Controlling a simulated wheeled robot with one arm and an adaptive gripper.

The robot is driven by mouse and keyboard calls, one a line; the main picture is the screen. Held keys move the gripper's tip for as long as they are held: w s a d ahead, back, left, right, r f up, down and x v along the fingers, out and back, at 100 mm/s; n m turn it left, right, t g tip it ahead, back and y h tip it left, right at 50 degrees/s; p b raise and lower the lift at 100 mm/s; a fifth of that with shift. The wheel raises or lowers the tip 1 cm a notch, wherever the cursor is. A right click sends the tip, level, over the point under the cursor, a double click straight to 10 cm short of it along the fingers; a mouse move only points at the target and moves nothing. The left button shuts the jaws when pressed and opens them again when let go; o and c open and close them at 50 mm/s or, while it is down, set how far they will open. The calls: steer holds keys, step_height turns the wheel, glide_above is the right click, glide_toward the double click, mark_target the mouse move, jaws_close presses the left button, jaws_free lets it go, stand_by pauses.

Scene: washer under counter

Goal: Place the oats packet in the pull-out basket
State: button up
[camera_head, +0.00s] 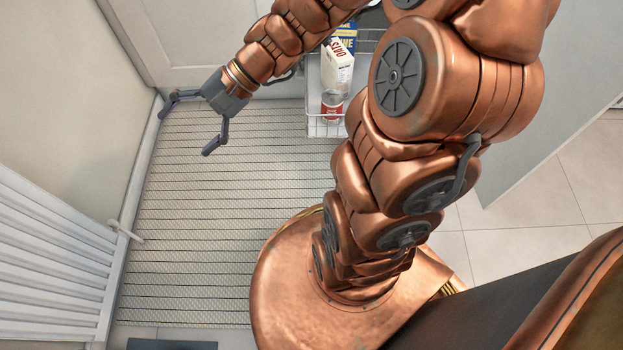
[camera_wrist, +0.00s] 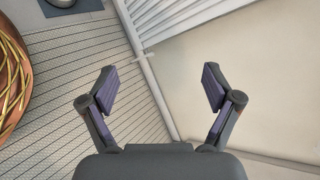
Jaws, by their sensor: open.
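The oats packet (camera_head: 338,68) is a white box with red "OATS" lettering. In the head view it is in the wire pull-out basket (camera_head: 326,132), beside a blue and yellow box and behind a jar with a red label. My arm hides part of the basket's right side. My gripper (camera_head: 186,125) is open and empty, to the left of the basket and apart from it. In the wrist view the gripper (camera_wrist: 158,88) has its fingers spread with nothing between them. The packet and basket do not show there.
A red-labelled jar (camera_head: 332,106) and a blue and yellow box (camera_head: 344,36) share the basket. A striped mat (camera_head: 200,230) covers the floor. A white radiator (camera_head: 45,260) stands at the left wall. A grey-white panel (camera_head: 545,110) is at right.

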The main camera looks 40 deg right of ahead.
steer(key=s+a+f+n+g+h, duration=0.1)
steer(key=s+f+n+g+h, duration=0.2)
steer(key=s, duration=0.6)
steer(key=s+d+n+g+h, duration=0.2)
steer(key=s+d+n+h, duration=0.4)
steer(key=s+d, duration=0.5)
steer(key=d+h, duration=0.1)
steer(key=h, duration=0.1)
steer(key=shift+s+r+g+h, duration=0.15)
steer(key=shift+s+g+h, duration=0.15)
steer(key=shift+s+h, duration=0.1)
steer(key=shift+d, duration=0.1)
step_height(320, 180, up, 40)
steer(key=t+p, duration=0.2)
steer(key=p, duration=3.5)
steer(key=shift+w+f, duration=0.2)
steer(key=shift+f, duration=0.05)
